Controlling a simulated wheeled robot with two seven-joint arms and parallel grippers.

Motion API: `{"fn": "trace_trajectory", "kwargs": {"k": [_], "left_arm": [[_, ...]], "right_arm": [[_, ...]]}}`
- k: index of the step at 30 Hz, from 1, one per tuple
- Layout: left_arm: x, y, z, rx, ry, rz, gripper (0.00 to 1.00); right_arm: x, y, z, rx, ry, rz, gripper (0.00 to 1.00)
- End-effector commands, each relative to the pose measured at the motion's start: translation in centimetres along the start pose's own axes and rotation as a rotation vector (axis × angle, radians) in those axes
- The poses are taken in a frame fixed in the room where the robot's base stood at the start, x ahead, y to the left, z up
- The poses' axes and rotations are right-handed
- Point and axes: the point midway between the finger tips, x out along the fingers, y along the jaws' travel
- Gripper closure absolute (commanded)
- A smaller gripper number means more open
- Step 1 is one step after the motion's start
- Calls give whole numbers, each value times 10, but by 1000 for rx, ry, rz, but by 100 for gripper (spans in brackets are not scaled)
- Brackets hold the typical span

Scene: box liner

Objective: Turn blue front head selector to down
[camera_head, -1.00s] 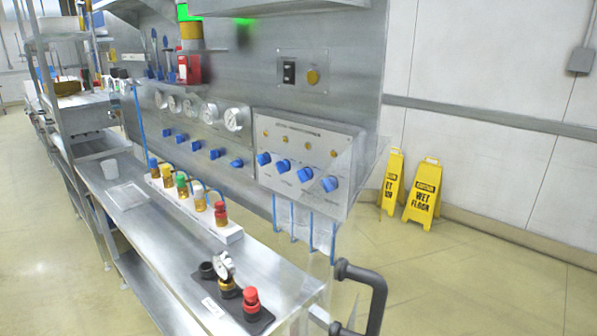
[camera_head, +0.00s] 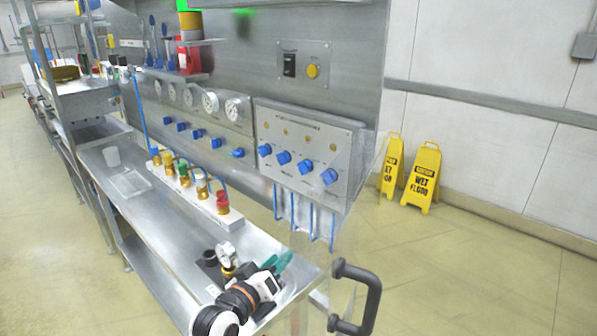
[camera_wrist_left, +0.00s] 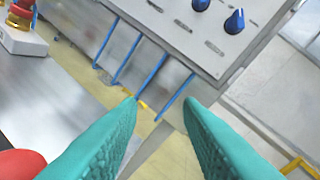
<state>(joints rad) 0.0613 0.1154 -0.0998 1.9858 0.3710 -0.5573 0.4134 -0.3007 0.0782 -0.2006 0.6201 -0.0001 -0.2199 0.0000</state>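A grey control box (camera_head: 308,155) on the steel wall carries a row of several blue selector knobs, including one at its right end (camera_head: 329,176). The labels are too small to read, so I cannot tell which knob is the front head one. In the left wrist view, two blue knobs show at the top, one of them the nearer knob (camera_wrist_left: 234,21); their pointer directions are unclear. My left gripper (camera_head: 284,261) is over the bench's near end, below the box and apart from the knobs. Its teal fingers (camera_wrist_left: 160,104) are spread with nothing between them. My right gripper is not in view.
Blue tubes (camera_head: 311,222) hang below the box. A white manifold with colored valves (camera_head: 222,203) stands on the bench (camera_head: 185,228). A black handle (camera_head: 372,300) sticks out at the bench end. Yellow wet floor signs (camera_head: 422,180) stand on open floor at right.

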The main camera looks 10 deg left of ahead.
Motion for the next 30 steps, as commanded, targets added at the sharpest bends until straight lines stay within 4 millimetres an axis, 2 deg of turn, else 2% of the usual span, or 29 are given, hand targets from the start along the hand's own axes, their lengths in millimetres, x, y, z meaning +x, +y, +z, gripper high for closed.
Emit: {"fn": "trace_trajectory", "kwargs": {"k": [1, 3, 7, 14, 24, 30], "left_arm": [[11, -12, 28, -42, -78, -50, 67], [21, -26, 59, -103, -168, -113, 67], [29, -41, 96, -178, -273, -191, 67], [48, -49, 112, -198, -297, -211, 67], [111, -61, 132, -195, -295, -209, 67], [134, -64, 138, -194, -293, -208, 67]], "right_arm": [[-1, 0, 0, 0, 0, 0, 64], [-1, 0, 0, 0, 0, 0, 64], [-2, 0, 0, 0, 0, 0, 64], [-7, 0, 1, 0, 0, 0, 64], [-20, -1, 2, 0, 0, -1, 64], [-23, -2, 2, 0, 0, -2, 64]]}}
